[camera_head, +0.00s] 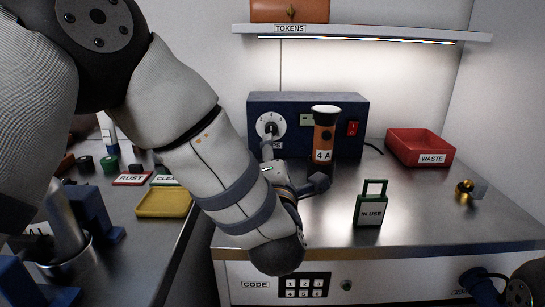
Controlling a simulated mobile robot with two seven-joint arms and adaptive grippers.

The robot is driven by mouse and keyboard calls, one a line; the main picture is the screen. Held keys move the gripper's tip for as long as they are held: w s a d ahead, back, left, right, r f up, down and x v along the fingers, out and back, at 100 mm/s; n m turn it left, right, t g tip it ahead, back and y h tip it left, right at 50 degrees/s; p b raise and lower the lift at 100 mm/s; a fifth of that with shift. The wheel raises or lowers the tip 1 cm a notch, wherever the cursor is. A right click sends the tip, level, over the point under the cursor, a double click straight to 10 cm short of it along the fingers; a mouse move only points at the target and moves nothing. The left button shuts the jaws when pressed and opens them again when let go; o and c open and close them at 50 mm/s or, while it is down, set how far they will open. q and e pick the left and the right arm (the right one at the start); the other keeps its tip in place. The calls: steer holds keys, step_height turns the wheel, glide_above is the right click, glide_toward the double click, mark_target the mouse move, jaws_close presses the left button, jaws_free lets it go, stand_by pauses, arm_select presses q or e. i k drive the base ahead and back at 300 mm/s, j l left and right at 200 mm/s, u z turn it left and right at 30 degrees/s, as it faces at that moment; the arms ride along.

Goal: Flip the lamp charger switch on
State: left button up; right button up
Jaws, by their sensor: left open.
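The charger is a dark blue box (262,103) at the back of the steel counter. Its front has a white dial (264,127) at left, a small display (307,120) and a red rocker switch (352,128) at right. I cannot tell the switch's position. An orange and black lamp (325,135) labelled 4 A stands upright, in front of the box in this view, left of the switch. My left gripper (282,167) is open, in front of the box's lower left part and below the dial. I cannot tell whether it touches anything.
A green IN USE tag (370,212) stands near the counter's front. A red WASTE tray (420,144) and a brass object (465,188) are at right. A TOKENS shelf (360,34) hangs above. A yellow tray (164,203) lies on the left counter. The counter right of the lamp is mostly clear.

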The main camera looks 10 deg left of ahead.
mark_target(352, 128)
steer(key=k+j, duration=0.7)
steer(key=l+z, duration=0.3)
steer(key=k+j+u, duration=0.15)
steer(key=j+u, duration=0.15)
steer(key=j, duration=0.15)
